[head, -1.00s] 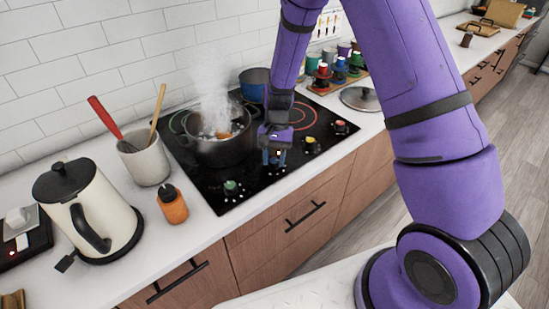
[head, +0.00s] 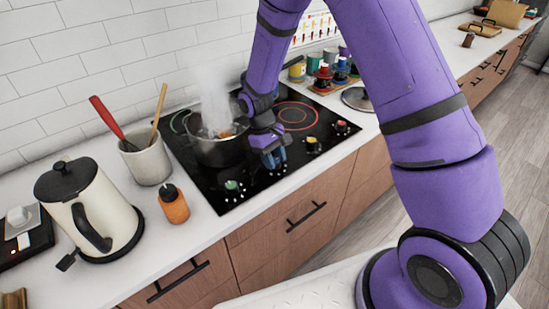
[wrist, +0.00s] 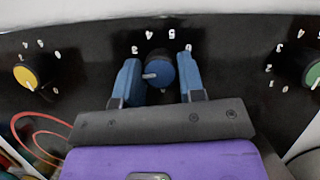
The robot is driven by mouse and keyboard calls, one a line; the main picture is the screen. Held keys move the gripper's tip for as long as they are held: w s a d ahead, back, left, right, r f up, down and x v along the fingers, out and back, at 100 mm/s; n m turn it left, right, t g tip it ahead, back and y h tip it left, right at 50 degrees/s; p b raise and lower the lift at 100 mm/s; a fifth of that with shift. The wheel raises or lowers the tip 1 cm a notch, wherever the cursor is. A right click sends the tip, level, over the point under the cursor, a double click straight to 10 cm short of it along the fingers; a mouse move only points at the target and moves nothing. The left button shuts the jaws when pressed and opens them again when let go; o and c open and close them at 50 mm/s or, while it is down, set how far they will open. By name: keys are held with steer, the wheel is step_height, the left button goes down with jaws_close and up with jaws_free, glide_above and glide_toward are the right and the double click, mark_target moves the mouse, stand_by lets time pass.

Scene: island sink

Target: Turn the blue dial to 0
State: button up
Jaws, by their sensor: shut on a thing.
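The blue dial (wrist: 160,70) is on the black cooktop in the wrist view. Its white pointer faces left in that view, toward the left finger. In the head view my gripper (head: 273,158) is low over the front of the cooktop and covers most of the dial.
Green (head: 231,187), yellow (head: 312,145) and red (head: 342,127) dials line the cooktop's front edge. A steaming pot (head: 216,148) stands just left of my gripper. A red ring glows behind it (head: 318,117). A kettle (head: 90,210) and orange bottle (head: 173,204) stand on the left counter.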

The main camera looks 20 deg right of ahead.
steer(key=n+t+h, duration=0.1)
steer(key=n, duration=0.3)
steer(key=shift+a+n, duration=0.1)
steer(key=shift+n, duration=0.2)
steer(key=n+t+h, duration=0.1)
steer(key=n, duration=0.2)
steer(key=shift+s+n, duration=0.1)
steer(key=shift+n, duration=0.3)
steer(key=n+t, duration=0.2)
steer(key=n, duration=0.2)
steer(key=shift+s+n+t, duration=0.1)
steer(key=shift+n+t, duration=0.6)
steer(key=shift+n, duration=1.3)
steer(key=o, duration=0.9)
steer(key=v, duration=1)
steer(key=shift+s+a+r, duration=0.15)
steer(key=shift+a+r, duration=0.1)
steer(key=shift+r, duration=0.1)
